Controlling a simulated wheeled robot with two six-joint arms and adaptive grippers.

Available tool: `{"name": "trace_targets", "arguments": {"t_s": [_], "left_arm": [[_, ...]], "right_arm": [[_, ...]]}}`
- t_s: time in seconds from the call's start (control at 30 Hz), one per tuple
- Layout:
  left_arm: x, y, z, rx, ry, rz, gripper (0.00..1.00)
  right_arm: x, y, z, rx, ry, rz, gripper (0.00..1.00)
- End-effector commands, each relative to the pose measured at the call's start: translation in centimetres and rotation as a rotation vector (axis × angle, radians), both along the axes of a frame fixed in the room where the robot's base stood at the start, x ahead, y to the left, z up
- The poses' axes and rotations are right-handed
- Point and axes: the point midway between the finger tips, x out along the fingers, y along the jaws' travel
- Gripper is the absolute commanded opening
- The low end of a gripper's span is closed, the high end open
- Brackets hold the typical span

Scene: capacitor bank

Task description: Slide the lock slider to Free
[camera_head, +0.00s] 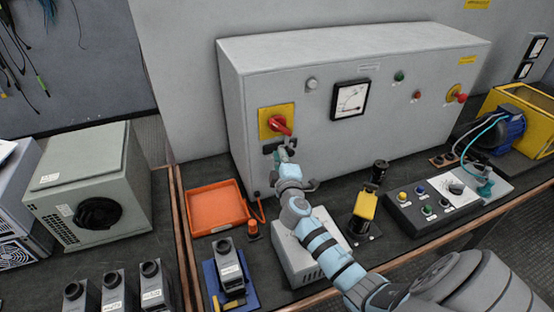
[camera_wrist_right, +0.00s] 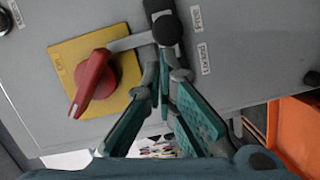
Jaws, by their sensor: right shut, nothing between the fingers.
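The lock slider shows in the right wrist view as a round black knob (camera_wrist_right: 168,29) with a grey bar running left over the yellow plate (camera_wrist_right: 65,48). Two small white labels, (camera_wrist_right: 196,18) and (camera_wrist_right: 204,58), sit beside it; their text is hard to read. A red rotary handle (camera_wrist_right: 93,85) is on the plate; in the head view it is on the cabinet front (camera_head: 279,125). My right gripper (camera_head: 286,150) is shut and empty just below the handle, partly hiding the slider. Its fingertips (camera_wrist_right: 164,72) are close to the knob; contact cannot be told. My left gripper is out of view.
The grey cabinet (camera_head: 350,60) stands at the back of the bench. In front are an orange tray (camera_head: 215,205), a yellow-topped device (camera_head: 365,205) and a black button box (camera_head: 425,215). A grey box (camera_head: 310,255) stands under my right arm.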

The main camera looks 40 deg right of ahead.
Motion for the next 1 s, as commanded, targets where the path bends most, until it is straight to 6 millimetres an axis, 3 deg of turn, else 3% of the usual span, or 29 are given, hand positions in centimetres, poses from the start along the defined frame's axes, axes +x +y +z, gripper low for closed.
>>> {"name": "trace_targets", "arguments": {"t_s": [0.23,0.43,0.73,1.0], "left_arm": [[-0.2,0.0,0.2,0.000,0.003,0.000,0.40],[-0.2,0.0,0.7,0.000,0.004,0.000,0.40],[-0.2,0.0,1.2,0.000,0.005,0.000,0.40],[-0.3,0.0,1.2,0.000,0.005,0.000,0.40]], "right_arm": [[0.1,0.6,0.2,0.002,-0.001,0.000,0.00],[0.4,3.5,1.3,0.003,-0.002,-0.007,0.00],[-5.9,6.9,1.5,0.001,0.000,-0.007,0.00],[-8.4,8.1,1.7,-0.001,0.001,-0.008,0.00]]}}
